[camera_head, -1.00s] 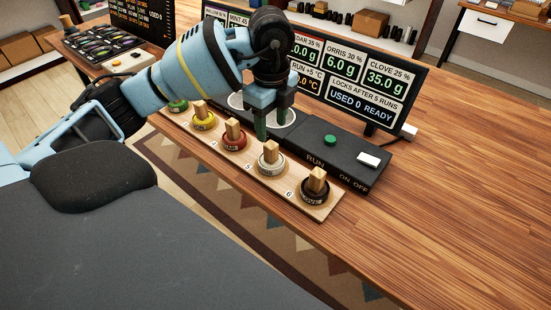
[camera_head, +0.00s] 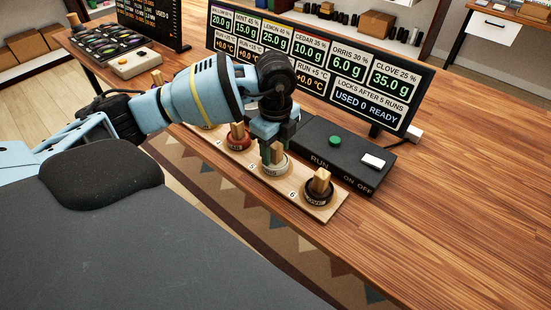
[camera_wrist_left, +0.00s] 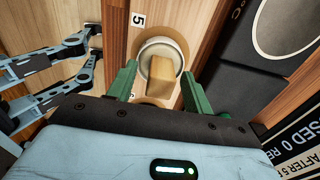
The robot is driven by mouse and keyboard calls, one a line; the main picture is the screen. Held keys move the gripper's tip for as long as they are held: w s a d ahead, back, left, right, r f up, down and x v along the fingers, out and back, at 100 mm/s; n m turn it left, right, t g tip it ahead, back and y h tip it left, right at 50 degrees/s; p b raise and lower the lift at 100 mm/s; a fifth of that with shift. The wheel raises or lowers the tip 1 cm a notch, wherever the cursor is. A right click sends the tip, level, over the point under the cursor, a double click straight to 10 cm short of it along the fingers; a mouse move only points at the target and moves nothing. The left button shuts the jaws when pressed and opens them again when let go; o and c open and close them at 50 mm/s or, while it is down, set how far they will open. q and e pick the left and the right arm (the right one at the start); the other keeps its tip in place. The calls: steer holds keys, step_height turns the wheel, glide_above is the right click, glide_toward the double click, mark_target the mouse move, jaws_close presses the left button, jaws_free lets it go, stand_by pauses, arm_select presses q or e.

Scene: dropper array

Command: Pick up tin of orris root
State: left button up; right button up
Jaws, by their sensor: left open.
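The tin of orris root is the pale tin (camera_head: 275,169) with an upright wooden knob, in the row on the light wooden rack; its label is too small to read. The left wrist view shows its pale round top (camera_wrist_left: 152,48) and knob beside the number 5. My left gripper (camera_head: 273,155) points down over this tin. Its green fingers are open, one on each side of the knob (camera_wrist_left: 163,72), apparently without gripping it. The fingers hide part of the knob in the head view. My right gripper is not in view.
The rack (camera_head: 293,200) also holds a dark tin (camera_head: 318,196) to the right and a red tin (camera_head: 238,142) to the left. Behind stands a black box (camera_head: 345,160) with a green button and white switch, then a display screen (camera_head: 310,65). The table's right side is clear.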

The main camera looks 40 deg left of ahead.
mark_target(275, 145)
arm_select(q)
jaws_close()
steer(key=shift+r, duration=0.2)
steer(key=shift+r, duration=0.25)
step_height(275, 145, up, 3)
steer(key=shift+s+f, duration=0.1)
steer(key=shift+s, duration=0.05)
steer(key=s+d+r, duration=0.1)
steer(key=s+d, duration=0.2)
steer(key=s, duration=1.2)
steer(key=shift+s+r, duration=0.2)
